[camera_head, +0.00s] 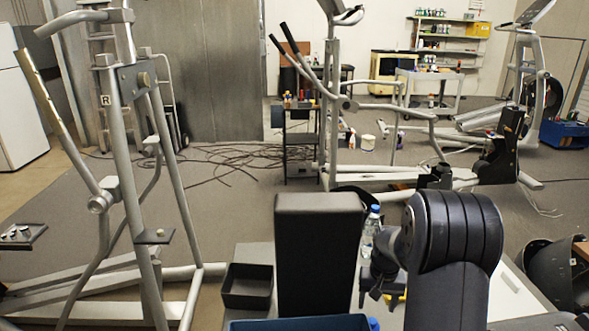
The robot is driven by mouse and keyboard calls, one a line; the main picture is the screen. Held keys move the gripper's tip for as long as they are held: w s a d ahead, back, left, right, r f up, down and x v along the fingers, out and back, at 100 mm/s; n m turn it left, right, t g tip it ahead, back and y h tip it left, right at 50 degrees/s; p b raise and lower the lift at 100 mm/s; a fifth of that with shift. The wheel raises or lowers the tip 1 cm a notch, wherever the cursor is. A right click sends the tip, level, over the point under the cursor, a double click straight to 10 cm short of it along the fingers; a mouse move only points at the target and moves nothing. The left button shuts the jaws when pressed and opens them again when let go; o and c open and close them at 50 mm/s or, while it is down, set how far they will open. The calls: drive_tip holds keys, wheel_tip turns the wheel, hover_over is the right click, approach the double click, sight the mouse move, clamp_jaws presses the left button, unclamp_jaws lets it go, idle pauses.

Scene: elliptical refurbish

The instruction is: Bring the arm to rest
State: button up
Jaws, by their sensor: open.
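My arm rises in the lower right of the view, with a thick dark joint on top. My gripper (378,292) hangs at the left of that joint, small and partly hidden by the arm. Its jaws are open, and I see nothing held between them. A clear bottle with a blue cap (371,232) stands just behind and above my gripper; I cannot tell whether they touch.
A dark upright block (318,250) and a black open bin (247,286) are left of my gripper. A blue tray edge (300,323) is at the bottom. Elliptical frames stand at the left (130,170) and centre (332,110). Cables (235,158) lie on the floor.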

sight(373, 321)
wheel_tip(373, 321, down, 9)
drive_tip(key=shift+r, duration=0.1)
wheel_tip(373, 321, up, 3)
drive_tip(key=shift+r+p, duration=0.2)
drive_tip(key=shift+p, duration=0.75)
drive_tip(key=shift+r, duration=0.6)
